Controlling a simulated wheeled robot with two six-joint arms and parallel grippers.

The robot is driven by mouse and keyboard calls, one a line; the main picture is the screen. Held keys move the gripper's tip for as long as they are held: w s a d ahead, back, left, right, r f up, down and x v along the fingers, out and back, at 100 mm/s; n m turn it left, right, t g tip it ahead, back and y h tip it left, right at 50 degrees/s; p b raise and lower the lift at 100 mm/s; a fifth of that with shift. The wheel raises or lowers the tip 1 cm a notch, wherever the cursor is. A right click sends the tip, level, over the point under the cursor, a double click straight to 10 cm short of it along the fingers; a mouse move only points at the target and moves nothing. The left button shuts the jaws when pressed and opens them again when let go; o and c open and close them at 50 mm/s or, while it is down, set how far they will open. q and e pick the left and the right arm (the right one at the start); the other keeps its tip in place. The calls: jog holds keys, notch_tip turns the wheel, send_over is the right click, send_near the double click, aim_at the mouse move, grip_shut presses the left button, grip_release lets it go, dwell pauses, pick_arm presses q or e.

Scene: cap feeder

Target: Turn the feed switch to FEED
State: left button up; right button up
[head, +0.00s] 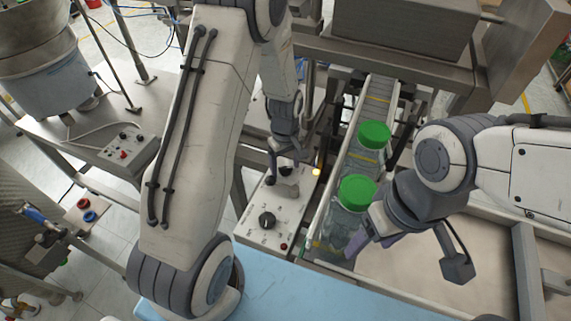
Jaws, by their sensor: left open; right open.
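A grey control panel (255,234) stands in the middle, beside the conveyor. It carries a black rotary knob (267,220) and a small red button (283,246). Its lettering is too small to read, so I cannot tell which switch is the feed switch or where it points. My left gripper (284,174) is open over the far part of the panel, close to a dark knob-like part between its fingers; I cannot tell whether they touch. My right gripper (408,250) is open, with one finger beside the nearer green-capped jar (356,192) and partly in front of it.
A conveyor (376,97) runs away from me, bearing another green-capped jar (373,135). A small lit yellow lamp (316,171) is near the panel. Another control box (128,147) sits on a bench at left. A blue surface (300,294) lies in front.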

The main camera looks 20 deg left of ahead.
pick_arm(q)
grip_shut()
